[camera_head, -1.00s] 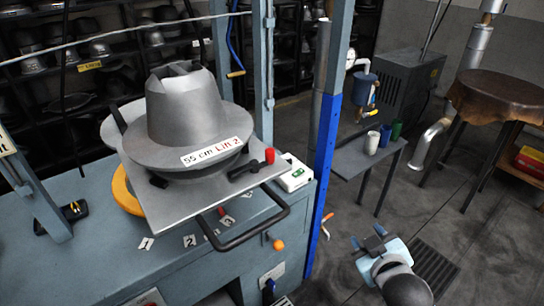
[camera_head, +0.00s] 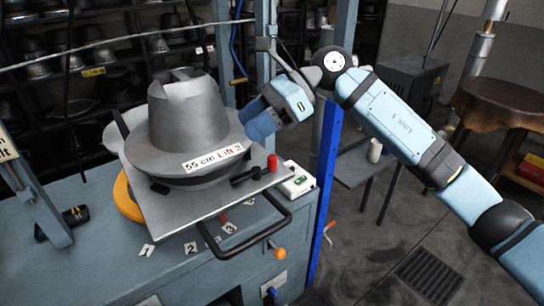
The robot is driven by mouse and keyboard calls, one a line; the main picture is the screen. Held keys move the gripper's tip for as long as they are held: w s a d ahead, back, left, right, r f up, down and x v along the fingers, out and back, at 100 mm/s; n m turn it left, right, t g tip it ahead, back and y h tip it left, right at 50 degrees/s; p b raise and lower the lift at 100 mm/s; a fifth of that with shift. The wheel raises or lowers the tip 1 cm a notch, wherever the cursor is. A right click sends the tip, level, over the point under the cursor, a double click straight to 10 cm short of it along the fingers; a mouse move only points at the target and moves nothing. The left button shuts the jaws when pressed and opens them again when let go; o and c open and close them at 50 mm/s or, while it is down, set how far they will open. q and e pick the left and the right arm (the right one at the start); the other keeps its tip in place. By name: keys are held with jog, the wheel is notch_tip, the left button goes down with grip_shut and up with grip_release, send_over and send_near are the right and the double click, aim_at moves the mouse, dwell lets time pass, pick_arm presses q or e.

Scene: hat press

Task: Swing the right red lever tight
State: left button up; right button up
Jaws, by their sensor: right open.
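The right red lever (camera_head: 272,163) is a short red knob on a black arm at the right edge of the grey press plate (camera_head: 210,200). The black arm points left toward the hat mold (camera_head: 190,120), which is grey and labelled "55 cm Lift 2". My right gripper (camera_head: 262,122) is open and empty, above and slightly left of the red knob, beside the mold's brim. It appears apart from the lever. My left gripper is not in view.
A black bar handle (camera_head: 245,240) sticks out at the plate's front. A white box with green marks (camera_head: 298,182) sits right of the lever. A blue post (camera_head: 328,150) stands to the right. Shelves of molds fill the back.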

aim_at(273, 156)
jog(key=w+d+r+n+t+h, duration=0.1)
jog(key=w+d+r+t+h, duration=0.15)
jog(key=w+d+h, duration=0.4)
jog(key=shift+h, duration=0.35)
jog(key=x, duration=0.4)
jog(key=s+d+p+x, duration=0.1)
jog(key=x, duration=0.7)
jog(key=shift+s+d+f+p, duration=0.1)
jog(key=shift+s+f+p, duration=0.15)
jog(key=shift+s+p, duration=0.15)
jog(key=shift+f, duration=0.45)
grip_shut()
